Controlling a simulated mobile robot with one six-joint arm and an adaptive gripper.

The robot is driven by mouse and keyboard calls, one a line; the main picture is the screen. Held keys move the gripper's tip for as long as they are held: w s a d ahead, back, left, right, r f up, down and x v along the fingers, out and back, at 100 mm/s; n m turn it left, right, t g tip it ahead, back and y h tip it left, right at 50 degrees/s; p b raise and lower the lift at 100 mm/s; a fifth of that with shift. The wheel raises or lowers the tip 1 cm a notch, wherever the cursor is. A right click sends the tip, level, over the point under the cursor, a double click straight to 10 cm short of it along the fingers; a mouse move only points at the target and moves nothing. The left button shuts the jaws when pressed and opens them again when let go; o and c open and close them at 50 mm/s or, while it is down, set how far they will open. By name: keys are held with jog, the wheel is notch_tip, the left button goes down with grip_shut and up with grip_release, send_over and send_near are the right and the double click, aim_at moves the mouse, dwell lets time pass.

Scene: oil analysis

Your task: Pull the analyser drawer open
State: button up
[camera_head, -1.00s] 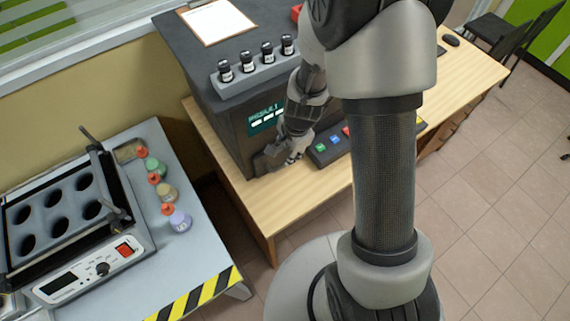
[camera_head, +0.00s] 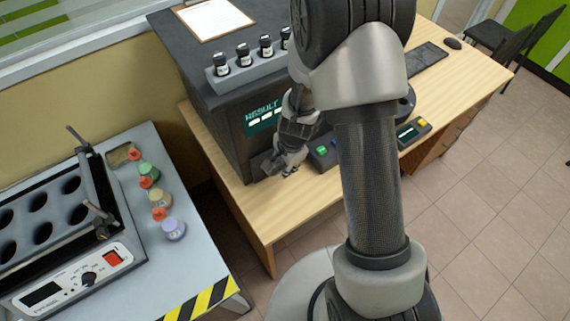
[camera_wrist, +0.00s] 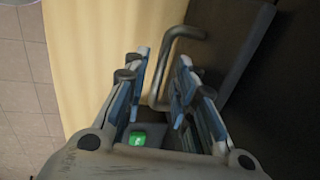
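The analyser (camera_head: 215,110) is a large dark box on the wooden table, with a lit RESULT screen (camera_head: 262,118) on its front. In the wrist view, a grey bent bar handle (camera_wrist: 160,75) stands out from the dark drawer front (camera_wrist: 228,40). My gripper (camera_wrist: 164,66) is open, with a finger on each side of the handle bar; I see no clear contact. In the head view my gripper (camera_head: 282,164) is low at the analyser's front, and hides much of the drawer there. I cannot tell how far the drawer is out.
A button panel (camera_head: 322,152) with a green button lies right of my gripper, partly behind my arm. Several small bottles (camera_head: 243,56) stand in a rack on the analyser, near a clipboard (camera_head: 212,18). A grey bench (camera_head: 205,255) with a heater block is at left.

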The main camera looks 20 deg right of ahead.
grip_shut()
dwell(0.3)
jog(key=shift+s, duration=0.1)
